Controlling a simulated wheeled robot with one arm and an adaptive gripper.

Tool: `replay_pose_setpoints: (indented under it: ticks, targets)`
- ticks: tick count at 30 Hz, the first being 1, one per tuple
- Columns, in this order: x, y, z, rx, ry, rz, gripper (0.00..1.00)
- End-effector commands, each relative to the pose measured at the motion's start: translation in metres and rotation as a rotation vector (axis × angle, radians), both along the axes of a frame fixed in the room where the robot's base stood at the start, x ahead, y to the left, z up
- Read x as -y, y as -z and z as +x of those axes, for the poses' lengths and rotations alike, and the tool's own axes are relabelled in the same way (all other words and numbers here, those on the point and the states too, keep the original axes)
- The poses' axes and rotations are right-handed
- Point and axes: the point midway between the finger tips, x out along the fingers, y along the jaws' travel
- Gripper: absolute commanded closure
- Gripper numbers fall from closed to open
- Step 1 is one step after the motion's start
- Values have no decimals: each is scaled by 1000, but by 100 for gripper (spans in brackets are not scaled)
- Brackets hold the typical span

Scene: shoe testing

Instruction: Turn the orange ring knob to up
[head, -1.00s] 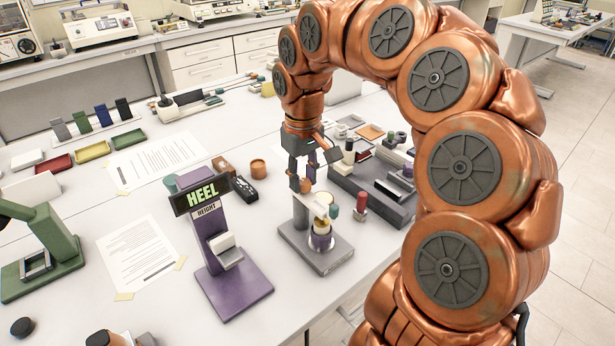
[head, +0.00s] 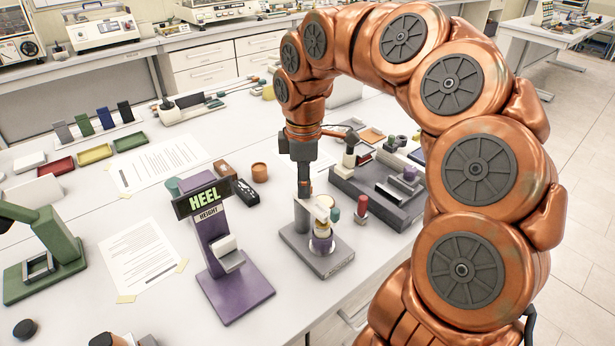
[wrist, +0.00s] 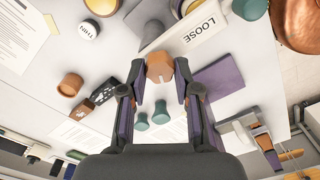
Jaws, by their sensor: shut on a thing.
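The orange ring knob (wrist: 160,66) shows between the two fingertips in the wrist view, with a small mark on its near side. My gripper (wrist: 160,78) is shut on it, one dark finger on each side. In the head view my gripper (head: 304,190) points straight down at the post of a small grey stand (head: 328,264), with its fingers seen edge-on. The fingers hide most of the knob there, so its turn angle is hard to tell. A label reading LOOSE (wrist: 201,30) is beside the knob in the wrist view.
The purple heel-height stand (head: 240,290) is close on the left. A dark grey tray (head: 378,208) with small parts lies behind to the right, with a red peg (head: 361,207) nearby. Paper sheets (head: 140,250) lie on the left; bare table separates them.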

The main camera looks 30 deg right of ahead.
Motion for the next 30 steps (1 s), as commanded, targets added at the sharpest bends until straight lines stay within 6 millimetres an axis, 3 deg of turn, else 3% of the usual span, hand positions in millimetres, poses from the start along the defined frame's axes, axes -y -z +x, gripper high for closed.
replay_pose_setpoints:
  ticks: [15, 30]
  targets:
    - [3, -1, 1, 4, -368, -7, 100]
    - [3, -1, 2, 8, -458, -8, 100]
